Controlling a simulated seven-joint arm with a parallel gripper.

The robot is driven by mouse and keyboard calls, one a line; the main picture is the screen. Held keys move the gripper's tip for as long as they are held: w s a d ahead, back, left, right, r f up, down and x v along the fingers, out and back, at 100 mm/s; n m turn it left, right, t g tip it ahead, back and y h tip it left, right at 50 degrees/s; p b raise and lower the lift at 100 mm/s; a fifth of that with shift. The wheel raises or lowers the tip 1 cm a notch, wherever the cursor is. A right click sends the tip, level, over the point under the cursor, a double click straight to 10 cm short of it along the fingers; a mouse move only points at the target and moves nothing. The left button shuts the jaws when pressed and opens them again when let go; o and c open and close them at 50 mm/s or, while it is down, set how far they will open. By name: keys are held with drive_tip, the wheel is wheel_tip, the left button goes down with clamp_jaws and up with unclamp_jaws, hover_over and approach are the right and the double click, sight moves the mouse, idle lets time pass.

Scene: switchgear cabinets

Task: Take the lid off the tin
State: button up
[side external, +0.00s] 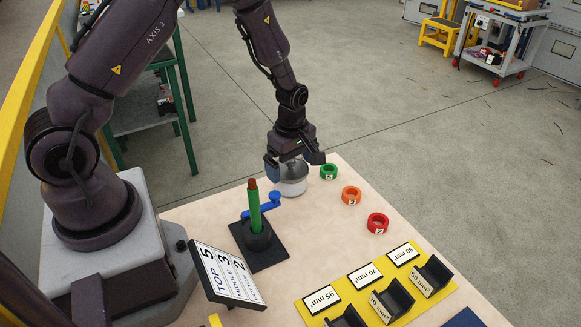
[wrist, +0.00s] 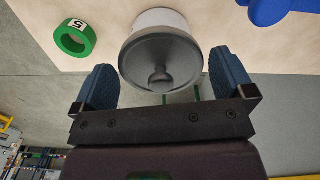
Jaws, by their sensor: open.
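The tin (side external: 292,186) is a short white cylinder standing near the back edge of the table, and it also shows in the wrist view (wrist: 160,17). Its grey lid (wrist: 160,60) sits on top, with a small round knob (wrist: 160,77) in the middle. My gripper (side external: 294,160) is open right at the tin's top. In the wrist view my gripper's two blue fingers (wrist: 161,80) stand on either side of the lid, with a gap on each side. In the side view the fingers partly hide the lid.
Green (side external: 328,172), orange (side external: 351,195) and red (side external: 377,223) rings lie right of the tin. A black stand (side external: 258,236) with an upright green rod and blue lever is close in front. A numbered sign (side external: 228,274) and a yellow board (side external: 340,297) with black holders are nearer.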

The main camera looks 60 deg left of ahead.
drive_tip(key=c, duration=0.6)
drive_tip(key=shift+r, duration=0.15)
